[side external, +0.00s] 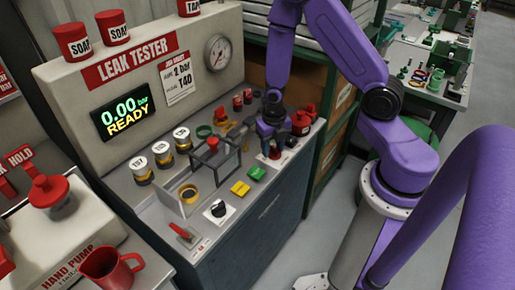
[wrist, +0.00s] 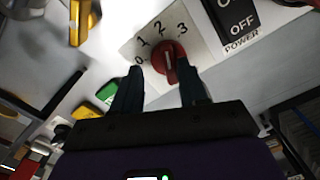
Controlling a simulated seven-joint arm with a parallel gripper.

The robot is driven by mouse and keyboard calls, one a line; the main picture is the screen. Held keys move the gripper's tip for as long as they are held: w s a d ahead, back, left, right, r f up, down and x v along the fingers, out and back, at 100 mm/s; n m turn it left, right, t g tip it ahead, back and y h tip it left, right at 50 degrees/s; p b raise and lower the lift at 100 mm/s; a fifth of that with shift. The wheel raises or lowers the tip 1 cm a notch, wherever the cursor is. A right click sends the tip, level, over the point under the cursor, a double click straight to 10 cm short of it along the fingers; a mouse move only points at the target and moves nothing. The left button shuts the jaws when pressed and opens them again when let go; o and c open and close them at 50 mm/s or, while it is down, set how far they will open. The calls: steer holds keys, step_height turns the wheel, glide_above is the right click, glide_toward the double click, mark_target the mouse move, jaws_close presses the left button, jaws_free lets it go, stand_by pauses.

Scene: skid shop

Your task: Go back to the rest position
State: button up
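In the wrist view, my gripper (wrist: 159,68) has its two dark fingers apart, one on each side of a red rotary knob (wrist: 168,62) on a white plate marked 0 to 3. A gap shows between the left finger and the knob; the right fingertip overlaps the knob's edge, and I cannot tell whether it touches. In the side view, my gripper is low over the back right of the leak tester bench (side external: 165,200), where the dark hand partly hides the knob area.
A black power switch (wrist: 237,18) is beside the knob plate. The tester's upright panel (side external: 150,80) rises behind. Open floor lies to the front right.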

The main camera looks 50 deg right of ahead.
steer(key=s+a+r+m, duration=0.6)
steer(key=r+m, duration=0.1)
steer(key=r, duration=0.2)
steer(key=s+a+r+m, duration=0.5)
steer(key=s+r+m, duration=0.1)
steer(key=r, duration=0.3)
steer(key=s+r+m, duration=0.4)
steer(key=s+m, duration=0.1)
steer(key=s, duration=0.3)
steer(key=shift+y, duration=0.3)
